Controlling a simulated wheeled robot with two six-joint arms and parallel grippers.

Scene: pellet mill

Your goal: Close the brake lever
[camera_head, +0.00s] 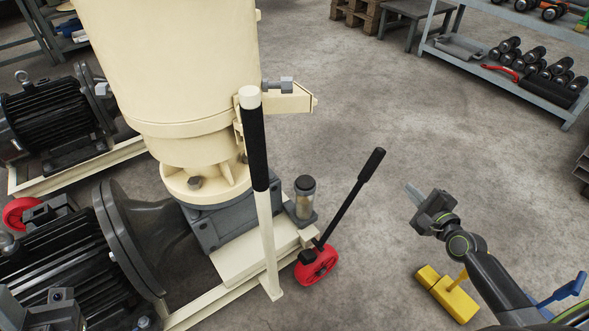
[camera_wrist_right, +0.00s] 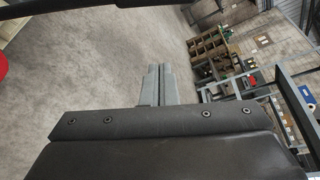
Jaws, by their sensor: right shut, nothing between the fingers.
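A black lever (camera_head: 351,198) rises tilted to the right from a red wheel (camera_head: 316,264) at the foot of the cream machine. Its thicker black grip (camera_head: 371,164) is at the upper end. My right gripper (camera_head: 412,191) is shut and empty, to the right of this lever and apart from it. Its closed fingers (camera_wrist_right: 158,85) also show in the right wrist view. A dark bar (camera_wrist_right: 85,5) crosses the top of that view; I cannot tell for certain whether it is the lever. My left gripper is not in view.
A taller cream lever (camera_head: 264,225) with a black grip stands left of the black one, before the cream machine (camera_head: 180,60). A yellow object (camera_head: 447,293) lies on the floor near my right arm. A shelf (camera_head: 500,75) stands at the back right. Floor between is clear.

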